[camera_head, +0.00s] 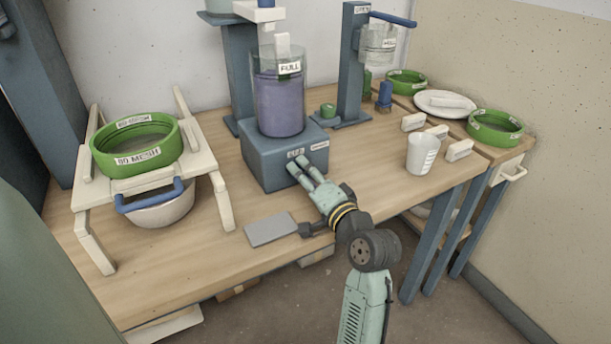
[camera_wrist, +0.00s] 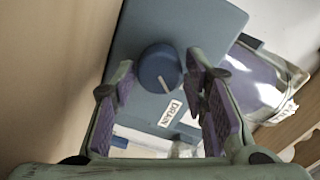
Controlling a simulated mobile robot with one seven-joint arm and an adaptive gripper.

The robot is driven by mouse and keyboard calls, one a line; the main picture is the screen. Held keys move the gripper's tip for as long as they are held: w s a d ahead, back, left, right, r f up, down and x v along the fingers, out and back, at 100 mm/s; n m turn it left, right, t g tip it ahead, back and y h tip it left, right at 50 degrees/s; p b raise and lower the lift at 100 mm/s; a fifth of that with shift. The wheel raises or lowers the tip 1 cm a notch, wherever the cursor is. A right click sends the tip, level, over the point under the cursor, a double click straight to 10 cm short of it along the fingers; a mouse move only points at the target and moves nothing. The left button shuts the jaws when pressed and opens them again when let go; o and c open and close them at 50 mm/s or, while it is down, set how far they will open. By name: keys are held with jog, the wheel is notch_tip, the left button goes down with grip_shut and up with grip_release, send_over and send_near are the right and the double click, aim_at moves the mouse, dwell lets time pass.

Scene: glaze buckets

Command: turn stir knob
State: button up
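A round blue knob (camera_wrist: 159,68) with a white pointer line sits on the face of the blue mixer base (camera_head: 262,159). A white label (camera_wrist: 171,112) that appears to read DRAIN is beside it. My gripper (camera_wrist: 160,70) is open, with one purple-padded finger on each side of the knob. A gap shows between the left finger and the knob; whether the right finger touches it I cannot tell. In the head view my gripper (camera_head: 304,167) is at the front of the base, where the knob is hidden.
A clear vessel (camera_head: 279,100) labelled FULL, holding purple liquid, stands on the base. A green sieve (camera_head: 137,158) rests on a white stand at left. A grey plate (camera_head: 271,230) lies in front. A white cup (camera_head: 422,153) stands at right.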

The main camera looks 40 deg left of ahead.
jog(key=shift+o, duration=1.2)
jog(key=v, duration=1.2)
jog(key=shift+w, duration=0.1)
